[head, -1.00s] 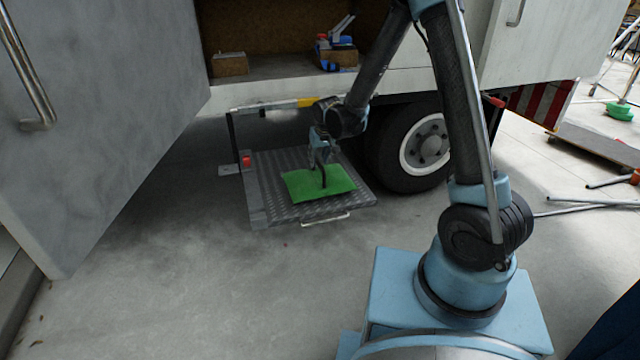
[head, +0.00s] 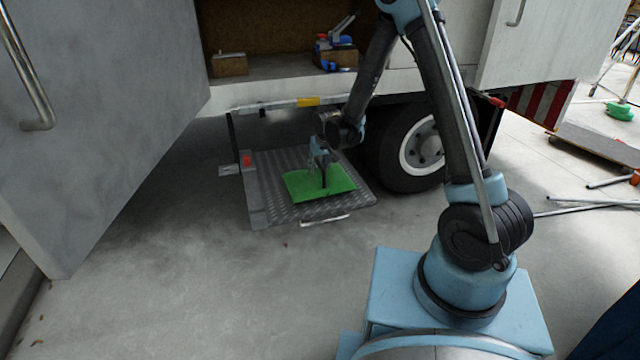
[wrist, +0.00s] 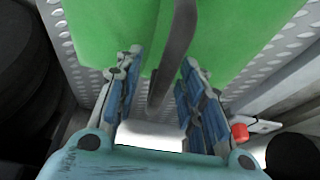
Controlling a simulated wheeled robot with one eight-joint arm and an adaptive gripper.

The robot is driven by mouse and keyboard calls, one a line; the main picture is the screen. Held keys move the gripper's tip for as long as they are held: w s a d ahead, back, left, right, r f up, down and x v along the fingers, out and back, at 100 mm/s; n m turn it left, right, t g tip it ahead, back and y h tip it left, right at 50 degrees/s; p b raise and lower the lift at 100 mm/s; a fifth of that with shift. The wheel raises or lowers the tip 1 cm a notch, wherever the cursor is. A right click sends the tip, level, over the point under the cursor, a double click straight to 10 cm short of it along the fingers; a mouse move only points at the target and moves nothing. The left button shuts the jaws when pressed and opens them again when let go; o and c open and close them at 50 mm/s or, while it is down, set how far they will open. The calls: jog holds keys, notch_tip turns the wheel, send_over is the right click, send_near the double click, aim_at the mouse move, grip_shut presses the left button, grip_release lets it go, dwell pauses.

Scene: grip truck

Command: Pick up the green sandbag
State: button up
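The green sandbag (head: 340,180) lies flat on a grey diamond-plate step (head: 260,205) below the truck's open compartment. A dark strap handle (head: 324,181) stands up from its middle. My gripper (head: 321,164) is directly over the sandbag, at the handle. In the wrist view, my gripper (wrist: 162,75) is open, with its two blue-padded fingers apart. The handle (wrist: 174,55) runs between them with a gap on both sides. The sandbag (wrist: 235,30) fills the top of that view, beyond the fingers.
The truck wheel (head: 423,148) is just right of the step, close to my arm. The open grey door (head: 95,130) stands at the left. The compartment floor (head: 285,68) is above the step. The concrete in front is clear.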

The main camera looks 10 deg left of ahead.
jog(key=shift+f, duration=0.25)
dwell(0.3)
grip_shut()
